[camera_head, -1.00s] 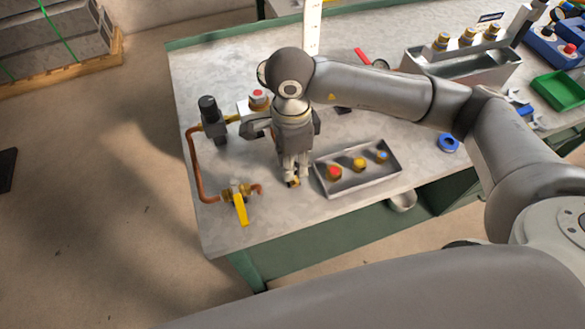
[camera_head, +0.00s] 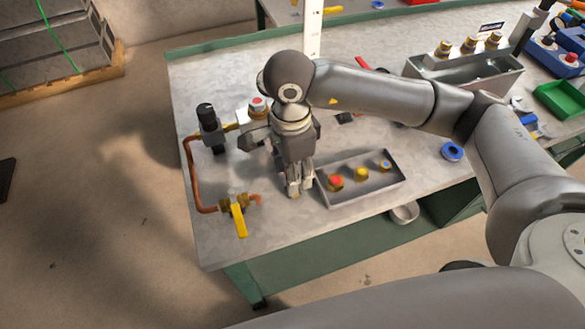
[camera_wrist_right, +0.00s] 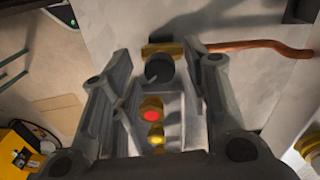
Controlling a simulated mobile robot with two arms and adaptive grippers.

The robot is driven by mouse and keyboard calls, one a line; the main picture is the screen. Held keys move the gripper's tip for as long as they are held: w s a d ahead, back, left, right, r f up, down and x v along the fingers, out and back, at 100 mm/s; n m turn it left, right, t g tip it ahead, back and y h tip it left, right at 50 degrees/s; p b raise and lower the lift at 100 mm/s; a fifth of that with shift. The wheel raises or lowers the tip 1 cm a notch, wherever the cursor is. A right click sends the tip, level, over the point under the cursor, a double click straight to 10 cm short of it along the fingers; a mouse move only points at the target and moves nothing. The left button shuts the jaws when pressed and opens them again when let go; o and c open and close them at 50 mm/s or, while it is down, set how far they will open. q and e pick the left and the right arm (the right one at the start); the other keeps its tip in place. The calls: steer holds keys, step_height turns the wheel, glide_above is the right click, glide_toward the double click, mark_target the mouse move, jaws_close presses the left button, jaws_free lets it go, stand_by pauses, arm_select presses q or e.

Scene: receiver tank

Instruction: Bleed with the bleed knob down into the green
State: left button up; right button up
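My right gripper (camera_head: 298,188) points down over the bench, just left of the grey tray. Its fingers stand apart in the right wrist view (camera_wrist_right: 160,78), with a dark round knob (camera_wrist_right: 160,70) on a brass fitting (camera_wrist_right: 161,48) showing between them. I see gaps beside the knob, and cannot tell whether the fingers touch it. A copper pipe (camera_wrist_right: 260,44) runs right from the brass fitting. Whether this is the bleed knob is not clear. No gauge face with a green zone can be made out. My left gripper is not in view.
The grey tray (camera_head: 345,199) holds red, yellow and blue-topped fittings. Left of the gripper are a black-topped valve (camera_head: 209,127), a red-topped fitting (camera_head: 257,105) and a yellow-handled valve (camera_head: 239,216). A blue ring (camera_head: 452,151) lies right. The front-left bench corner is clear.

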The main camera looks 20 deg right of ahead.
steer(key=shift+r, duration=0.1)
step_height(320, 180, up, 12)
steer(key=shift+w, duration=0.25)
stand_by(0.4)
steer(key=shift+f, duration=0.2)
